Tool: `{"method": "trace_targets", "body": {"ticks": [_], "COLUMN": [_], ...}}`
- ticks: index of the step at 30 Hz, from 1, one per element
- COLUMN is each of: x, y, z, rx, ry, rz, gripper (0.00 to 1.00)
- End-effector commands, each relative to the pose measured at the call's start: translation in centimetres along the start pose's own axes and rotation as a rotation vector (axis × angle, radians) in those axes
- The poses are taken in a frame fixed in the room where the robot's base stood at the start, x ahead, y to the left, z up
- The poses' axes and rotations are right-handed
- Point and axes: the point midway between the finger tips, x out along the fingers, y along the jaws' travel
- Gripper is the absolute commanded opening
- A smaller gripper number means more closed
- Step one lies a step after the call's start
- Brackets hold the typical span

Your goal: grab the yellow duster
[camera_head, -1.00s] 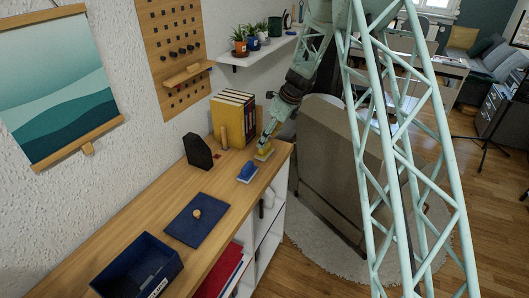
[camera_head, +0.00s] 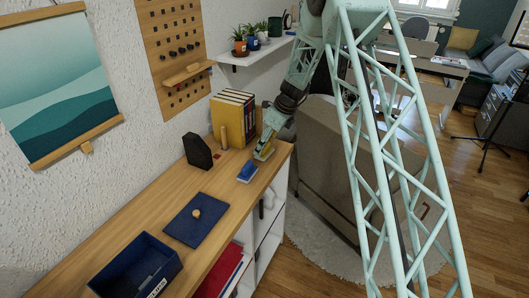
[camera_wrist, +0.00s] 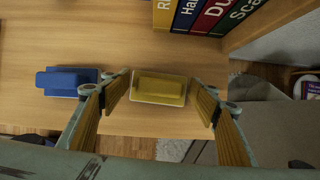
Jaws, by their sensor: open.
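The yellow duster (camera_wrist: 158,88) lies on the wooden top of the cabinet, with a pale base under its yellow upper part. In the wrist view it sits between the two fingers of my gripper (camera_wrist: 162,92), which are open with one on each side. I cannot tell how high the fingertips are above the wood. In the head view my gripper (camera_head: 266,146) is over the far right end of the cabinet top and partly hides the yellow duster (camera_head: 262,155).
A blue duster (camera_wrist: 68,81) lies left of the yellow one. Yellow and other binders (camera_head: 231,118) and a black holder (camera_head: 197,151) stand near the wall. A blue mat (camera_head: 196,222) and a blue box (camera_head: 137,268) lie nearer. The cabinet's front edge is close.

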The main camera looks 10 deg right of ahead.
Motion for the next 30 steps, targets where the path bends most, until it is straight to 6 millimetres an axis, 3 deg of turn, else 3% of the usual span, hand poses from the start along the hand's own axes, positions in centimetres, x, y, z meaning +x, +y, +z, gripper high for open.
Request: {"method": "trace_targets", "body": {"ticks": [10, 20, 30], "x": [-0.01, -0.02, -0.13], "y": [0.00, 0.00, -0.01], "z": [-0.01, -0.01, 0.04], "rx": [0.000, 0.000, 0.000], "ry": [0.000, 0.000, 0.000], "rz": [0.000, 0.000, 0.000], "gripper": [0.56, 0.28, 0.28]}}
